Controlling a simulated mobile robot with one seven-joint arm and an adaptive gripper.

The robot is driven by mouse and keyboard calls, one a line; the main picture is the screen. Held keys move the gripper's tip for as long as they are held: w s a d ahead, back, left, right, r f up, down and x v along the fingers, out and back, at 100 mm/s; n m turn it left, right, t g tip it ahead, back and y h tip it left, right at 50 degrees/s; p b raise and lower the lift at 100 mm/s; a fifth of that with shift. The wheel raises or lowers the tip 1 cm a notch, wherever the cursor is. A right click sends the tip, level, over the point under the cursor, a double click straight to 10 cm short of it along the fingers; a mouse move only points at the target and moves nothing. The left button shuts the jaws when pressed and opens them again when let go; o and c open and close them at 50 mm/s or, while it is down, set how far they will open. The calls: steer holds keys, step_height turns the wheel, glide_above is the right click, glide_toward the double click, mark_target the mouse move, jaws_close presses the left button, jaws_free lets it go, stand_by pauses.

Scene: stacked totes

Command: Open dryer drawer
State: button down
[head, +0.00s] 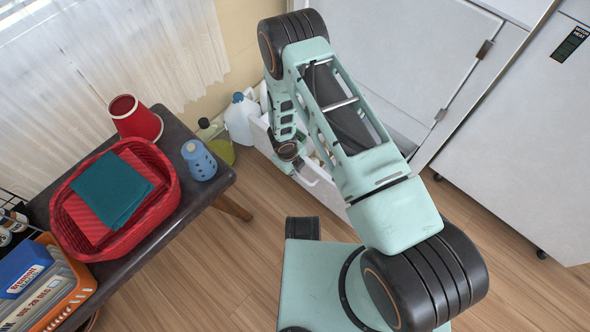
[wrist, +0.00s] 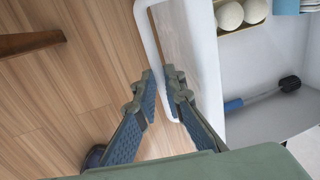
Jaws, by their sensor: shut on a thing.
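The white dryer drawer (head: 325,188) stands pulled out from the pale cabinet in the head view, partly hidden by my arm. In the wrist view its front panel (wrist: 205,60) runs up and down the middle, with the open inside to the right. Its white bar handle (wrist: 148,38) stands out on the left of that panel. My gripper (wrist: 161,92) is shut on the handle, with one blue-padded finger on each side of the bar. In the head view my gripper (head: 299,163) is small at the drawer front, and its grip is hard to see.
The drawer holds pale balls (wrist: 243,13) and a blue-handled brush (wrist: 262,97). A white jug (head: 240,118) and a yellow-green bottle (head: 215,140) stand beside it. A dark table (head: 200,215) with a red basket (head: 160,205) is at left. Wooden floor lies clear between.

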steer(key=c, duration=2)
jaws_free()
steer(key=r, duration=0.4)
steer(key=s+a+r, duration=0.1)
steer(key=r, duration=0.6)
steer(key=shift+s+a+r, duration=0.2)
steer(key=shift+s+r, duration=0.2)
